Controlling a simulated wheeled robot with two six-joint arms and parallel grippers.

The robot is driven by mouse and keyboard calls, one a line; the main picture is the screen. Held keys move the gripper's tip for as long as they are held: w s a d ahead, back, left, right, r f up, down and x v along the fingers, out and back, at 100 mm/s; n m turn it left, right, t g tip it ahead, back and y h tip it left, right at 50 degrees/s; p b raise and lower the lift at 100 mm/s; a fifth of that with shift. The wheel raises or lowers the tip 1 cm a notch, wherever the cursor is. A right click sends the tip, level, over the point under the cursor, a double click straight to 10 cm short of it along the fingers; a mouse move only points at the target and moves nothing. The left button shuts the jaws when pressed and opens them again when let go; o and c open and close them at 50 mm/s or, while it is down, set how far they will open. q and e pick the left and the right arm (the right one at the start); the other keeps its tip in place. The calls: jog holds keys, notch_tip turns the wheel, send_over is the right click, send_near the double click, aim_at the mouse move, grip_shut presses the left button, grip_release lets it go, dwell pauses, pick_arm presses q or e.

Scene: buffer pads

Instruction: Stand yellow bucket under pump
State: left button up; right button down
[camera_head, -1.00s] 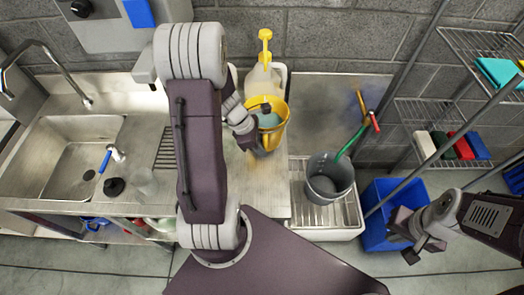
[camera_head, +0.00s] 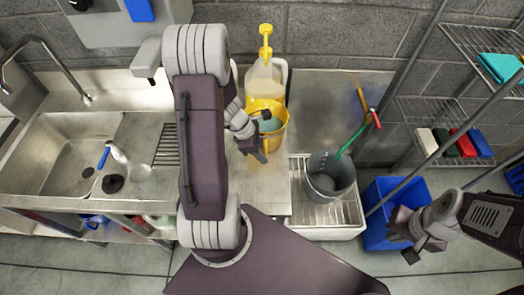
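The yellow bucket (camera_head: 277,138) stands on the steel counter, with blue-green contents showing inside. The pump is the yellow pump head (camera_head: 265,31) on a translucent jug (camera_head: 266,84) against the back wall. The bucket is right in front of the jug and overlaps its lower part in view; I cannot tell whether the spout is over it. My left gripper (camera_head: 262,136) is at the bucket's left front, its fingers spread, one over the rim and one outside. My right gripper (camera_head: 405,246) is open and empty at the lower right, near the blue bin.
A grey bucket (camera_head: 330,187) with a green-handled brush (camera_head: 354,140) sits in the low basin right of the counter. A sink (camera_head: 75,150) is at left, a blue bin (camera_head: 385,222) and wire shelves (camera_head: 445,112) at right. The counter front is clear.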

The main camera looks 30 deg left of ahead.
pick_arm(q)
jog(key=shift+r, duration=0.25)
jog(key=p+v, duration=0.3)
jog(key=v, duration=0.8)
jog(key=s+d+m+y, duration=0.1)
jog(key=d+m, duration=0.5)
jog(key=m, duration=0.6)
jog(key=s+d+m+g+y, duration=0.1)
jog(key=d+m, duration=0.4)
jog(key=m, duration=0.7)
jog(key=s+y, duration=0.1)
jog(key=s, duration=0.1)
jog(key=shift+s+d+f+g+y, duration=0.3)
jog(key=shift+s+d, duration=0.1)
jog(key=shift+d, duration=0.15)
